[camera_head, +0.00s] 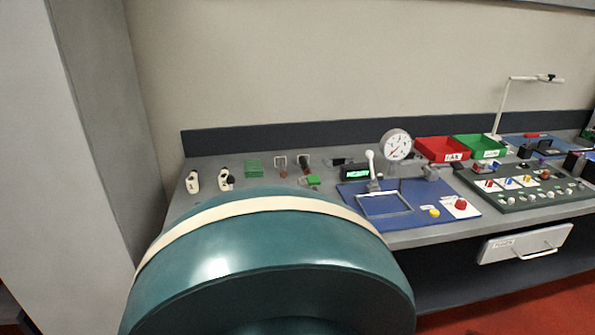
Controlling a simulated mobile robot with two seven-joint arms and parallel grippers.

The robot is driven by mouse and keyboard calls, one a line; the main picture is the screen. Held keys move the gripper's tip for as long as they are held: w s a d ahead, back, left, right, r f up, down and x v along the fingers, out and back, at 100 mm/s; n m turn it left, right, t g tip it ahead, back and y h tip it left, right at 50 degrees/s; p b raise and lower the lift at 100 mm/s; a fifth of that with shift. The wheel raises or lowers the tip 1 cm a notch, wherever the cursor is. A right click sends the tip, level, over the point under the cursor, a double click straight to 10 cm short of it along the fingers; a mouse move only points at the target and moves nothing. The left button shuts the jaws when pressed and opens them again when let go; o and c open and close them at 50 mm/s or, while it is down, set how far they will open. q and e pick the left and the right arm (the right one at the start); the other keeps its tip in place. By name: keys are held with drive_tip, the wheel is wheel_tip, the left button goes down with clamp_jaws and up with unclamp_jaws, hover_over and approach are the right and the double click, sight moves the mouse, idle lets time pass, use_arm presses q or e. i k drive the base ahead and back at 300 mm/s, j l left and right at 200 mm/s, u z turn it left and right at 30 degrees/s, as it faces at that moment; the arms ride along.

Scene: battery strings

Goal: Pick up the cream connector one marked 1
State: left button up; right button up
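Two small cream pieces that look like connectors stand at the left end of the grey bench. One cream piece (193,182) is farthest left, upright, with a dark spot on it. The other cream piece (223,178) is just to its right, with a dark round part at its side. Any number on either is too small to read, so I cannot tell which is marked 1. Neither of my grippers is in view.
A large rounded teal shape hides the bench's front left.

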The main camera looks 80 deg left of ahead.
sight(192, 180)
drive_tip(key=k+u, duration=0.15)
drive_tip(key=u, duration=0.3)
drive_tip(key=k+u, duration=0.2)
drive_tip(key=u, duration=2.35)
